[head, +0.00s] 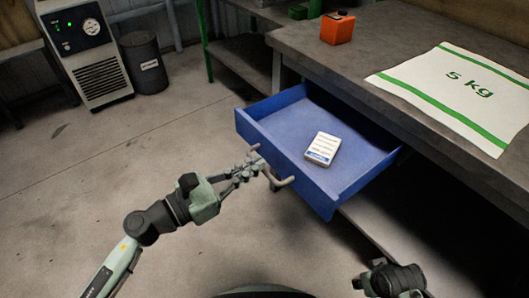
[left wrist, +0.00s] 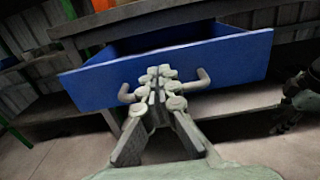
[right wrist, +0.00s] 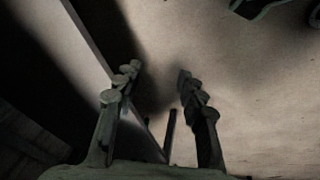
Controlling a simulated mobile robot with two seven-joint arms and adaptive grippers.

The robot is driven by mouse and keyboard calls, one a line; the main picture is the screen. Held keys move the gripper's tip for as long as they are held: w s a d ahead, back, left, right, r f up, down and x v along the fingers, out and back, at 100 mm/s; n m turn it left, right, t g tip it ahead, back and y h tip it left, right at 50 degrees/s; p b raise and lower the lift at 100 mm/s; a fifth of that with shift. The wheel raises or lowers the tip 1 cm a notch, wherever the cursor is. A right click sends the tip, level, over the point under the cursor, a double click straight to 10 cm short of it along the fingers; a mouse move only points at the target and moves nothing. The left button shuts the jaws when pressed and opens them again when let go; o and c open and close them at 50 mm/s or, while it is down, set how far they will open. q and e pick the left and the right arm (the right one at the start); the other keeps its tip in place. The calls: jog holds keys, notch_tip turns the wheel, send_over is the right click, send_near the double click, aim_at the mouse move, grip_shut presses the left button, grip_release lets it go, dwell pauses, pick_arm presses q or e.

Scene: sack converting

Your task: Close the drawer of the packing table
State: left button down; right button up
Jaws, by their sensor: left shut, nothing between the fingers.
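The blue drawer (head: 268,157) of the packing table (head: 345,60) stands pulled out, its inside showing. A white box with a blue band (head: 322,148) lies in it. The drawer's grey handle (head: 283,184) is on its front. My left gripper (head: 250,169) is shut and empty, its fingertips at the handle. In the left wrist view the fingertips (left wrist: 161,76) lie between the handle's two ends, before the blue front (left wrist: 92,88); whether they touch it I cannot tell. My right gripper (right wrist: 159,72) is open and empty in the right wrist view, low and away from the drawer.
On the tabletop lie a white sack with green bands marked 5 kg (head: 465,85) and an orange block-shaped item (head: 337,28). A grey machine (head: 85,50) and a dark bin (head: 144,63) stand at the back left. The floor left of the drawer is clear.

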aim_at(276, 153)
pick_arm(q)
jog(key=shift+x, duration=1.7)
pick_arm(e)
jog(key=shift+s+f, duration=0.1)
jog(key=shift+f, duration=1)
